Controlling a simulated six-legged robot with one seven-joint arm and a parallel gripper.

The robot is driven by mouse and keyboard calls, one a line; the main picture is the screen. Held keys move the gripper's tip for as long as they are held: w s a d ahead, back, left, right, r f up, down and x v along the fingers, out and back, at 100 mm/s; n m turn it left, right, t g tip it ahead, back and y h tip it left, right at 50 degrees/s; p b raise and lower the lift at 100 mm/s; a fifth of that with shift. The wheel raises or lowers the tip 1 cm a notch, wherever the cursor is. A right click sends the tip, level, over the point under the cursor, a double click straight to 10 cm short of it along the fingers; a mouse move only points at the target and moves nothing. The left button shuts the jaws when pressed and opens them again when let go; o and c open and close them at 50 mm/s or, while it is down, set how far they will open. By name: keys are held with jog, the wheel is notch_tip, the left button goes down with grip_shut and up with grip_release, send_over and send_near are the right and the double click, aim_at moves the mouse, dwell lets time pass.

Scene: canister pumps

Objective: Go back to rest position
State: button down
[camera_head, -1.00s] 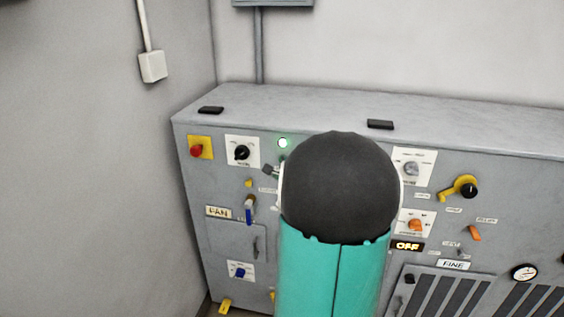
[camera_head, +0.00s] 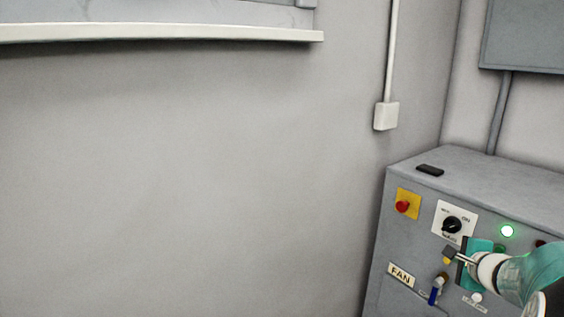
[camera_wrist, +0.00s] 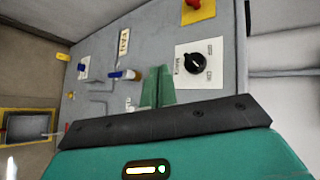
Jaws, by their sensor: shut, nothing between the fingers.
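My gripper (camera_head: 450,254) is at the lower right in the head view, in front of the grey control cabinet (camera_head: 380,290), just below the black rotary knob (camera_head: 452,225) on its white plate. Its fingers are shut with nothing between them. In the wrist view my gripper's green fingers (camera_wrist: 157,88) point at the cabinet face, with the black knob (camera_wrist: 195,64) to their right and the blue-handled lever (camera_wrist: 126,75) to their left. I cannot tell whether the fingertips touch the panel.
The FAN label (camera_head: 401,275) is below left. A white wall box (camera_head: 386,116) hangs left of the cabinet.

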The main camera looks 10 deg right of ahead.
jog(key=s+a+r+n+g+y, duration=0.1)
jog(key=a+r+n+g+y, duration=0.15)
jog(key=a+n, duration=0.75)
jog(key=s+a+r+n+g+y, duration=0.1)
jog(key=a+n+y, duration=0.2)
jog(key=a, duration=1.6)
jog(key=s+a+f+n+g+h, duration=0.1)
jog(key=s+a+n, duration=0.3)
jog(key=s, duration=0.3)
jog(key=s+a+f+n+g+h, duration=0.1)
jog(key=s+a+n+g, duration=0.1)
jog(key=s+a+n, duration=0.3)
jog(key=shift+s+a+n, duration=0.25)
jog(key=shift+s+n, duration=0.25)
jog(key=shift+s, duration=0.7)
